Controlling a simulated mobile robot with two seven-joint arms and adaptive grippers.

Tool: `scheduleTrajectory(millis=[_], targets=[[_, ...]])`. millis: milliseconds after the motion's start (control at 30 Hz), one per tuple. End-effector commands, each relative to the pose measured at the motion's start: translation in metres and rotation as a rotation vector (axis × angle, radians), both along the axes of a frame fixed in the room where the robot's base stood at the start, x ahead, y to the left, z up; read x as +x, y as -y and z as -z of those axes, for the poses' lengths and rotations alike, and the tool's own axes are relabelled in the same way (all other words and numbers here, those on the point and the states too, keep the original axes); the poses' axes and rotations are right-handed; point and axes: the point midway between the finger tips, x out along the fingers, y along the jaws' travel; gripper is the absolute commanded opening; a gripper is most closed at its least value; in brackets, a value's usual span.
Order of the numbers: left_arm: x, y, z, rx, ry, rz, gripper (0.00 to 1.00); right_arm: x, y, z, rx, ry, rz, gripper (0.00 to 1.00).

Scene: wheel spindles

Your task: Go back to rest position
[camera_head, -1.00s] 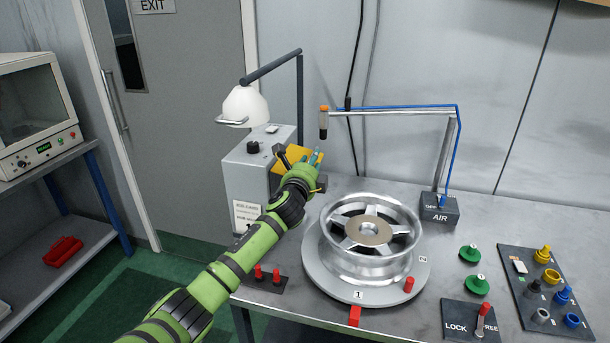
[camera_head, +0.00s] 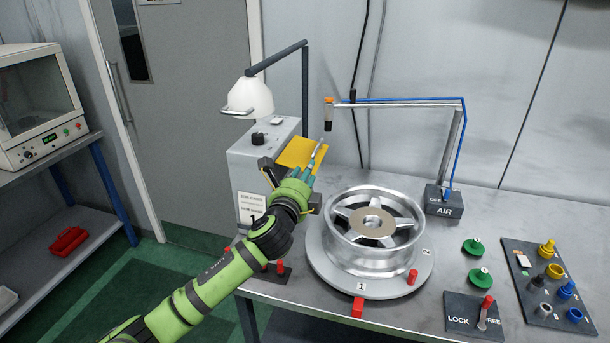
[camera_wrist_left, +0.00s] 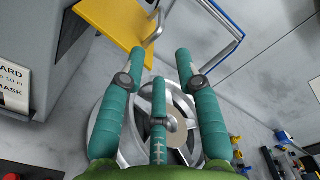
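My left gripper (camera_head: 308,174) has green-teal fingers and is in front of the grey box, just below the yellow plate (camera_head: 293,153). In the left wrist view its fingers (camera_wrist_left: 160,60) are spread, with nothing held between them. The yellow plate also shows at the top of that view (camera_wrist_left: 115,22). My right gripper is in neither view.
A silver wheel (camera_head: 345,243) lies on a round turntable (camera_head: 318,262) right of my left arm. The grey box (camera_head: 247,170) and white lamp (camera_head: 249,96) stand behind it. An air arm (camera_head: 405,102) reaches over the bench. Free floor (camera_head: 165,290) lies left of the bench.

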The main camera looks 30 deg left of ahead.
Motion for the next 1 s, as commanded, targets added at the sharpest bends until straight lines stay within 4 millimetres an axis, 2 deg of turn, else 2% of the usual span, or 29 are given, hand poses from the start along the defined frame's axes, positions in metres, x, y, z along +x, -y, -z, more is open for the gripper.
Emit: scheduleTrajectory(millis=[333, 467, 567, 667, 700, 800, 900, 1000], targets=[[0.0, 0.001, 0.001, -0.005, -0.002, 0.001, 0.33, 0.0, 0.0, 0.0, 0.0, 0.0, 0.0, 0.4], [-0.012, 0.01, 0.026, -0.108, -0.041, -0.005, 0.33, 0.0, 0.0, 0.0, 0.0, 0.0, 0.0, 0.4], [-0.039, 0.026, 0.071, -0.31, -0.117, -0.038, 0.33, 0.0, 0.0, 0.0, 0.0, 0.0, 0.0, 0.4], [-0.084, 0.047, 0.126, -0.587, -0.227, -0.116, 0.33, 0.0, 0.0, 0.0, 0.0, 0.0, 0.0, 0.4], [-0.105, 0.056, 0.147, -0.7, -0.271, -0.159, 0.33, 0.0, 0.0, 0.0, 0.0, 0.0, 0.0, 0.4], [-0.16, 0.077, 0.19, -0.96, -0.376, -0.29, 0.33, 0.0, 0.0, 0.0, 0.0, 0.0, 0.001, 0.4], [-0.208, 0.093, 0.217, -1.151, -0.457, -0.422, 0.33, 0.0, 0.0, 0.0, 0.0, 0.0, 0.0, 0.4], [-0.246, 0.105, 0.234, -1.288, -0.513, -0.538, 0.33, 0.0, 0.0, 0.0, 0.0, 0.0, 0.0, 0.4]])
